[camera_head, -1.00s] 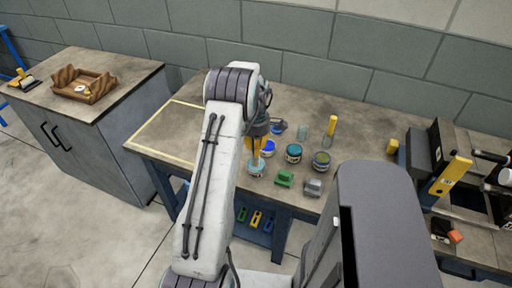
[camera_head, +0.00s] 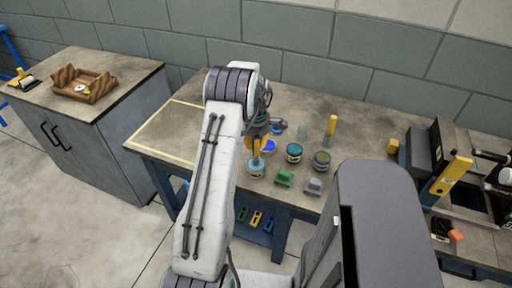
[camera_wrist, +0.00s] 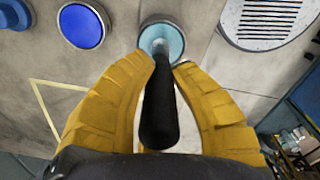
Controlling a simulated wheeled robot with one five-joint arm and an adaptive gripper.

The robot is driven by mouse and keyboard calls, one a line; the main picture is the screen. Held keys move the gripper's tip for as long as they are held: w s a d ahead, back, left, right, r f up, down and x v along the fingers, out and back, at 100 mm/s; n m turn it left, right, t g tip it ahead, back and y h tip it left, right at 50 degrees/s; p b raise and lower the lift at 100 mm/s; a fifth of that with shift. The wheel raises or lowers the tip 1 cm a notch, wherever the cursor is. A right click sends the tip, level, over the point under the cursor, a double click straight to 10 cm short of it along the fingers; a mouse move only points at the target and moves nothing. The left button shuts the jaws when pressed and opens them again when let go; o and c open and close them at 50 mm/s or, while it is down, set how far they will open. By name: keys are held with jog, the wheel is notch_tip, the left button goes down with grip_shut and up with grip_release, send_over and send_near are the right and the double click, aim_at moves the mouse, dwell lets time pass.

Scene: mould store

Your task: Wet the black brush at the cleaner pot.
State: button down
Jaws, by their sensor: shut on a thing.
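My gripper (camera_wrist: 165,66) is shut on the black brush (camera_wrist: 158,112), holding it by its dark handle. In the wrist view the brush's far end lies over a pot with pale blue contents (camera_wrist: 174,36). The brush tip is hard to make out, and I cannot tell whether it touches the liquid. In the head view my gripper (camera_head: 257,148) is just above this pale blue pot (camera_head: 255,170) near the table's front edge. The brush is too small to make out there. No label shows which pot is the cleaner pot.
A glass with a yellow-handled tool (camera_head: 331,126) stands behind. The table's left is clear.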

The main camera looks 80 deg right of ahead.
jog(key=shift+r, duration=0.1)
dwell(0.4)
jog(key=shift+r+p, duration=2.3)
jog(key=shift+r, duration=1.1)
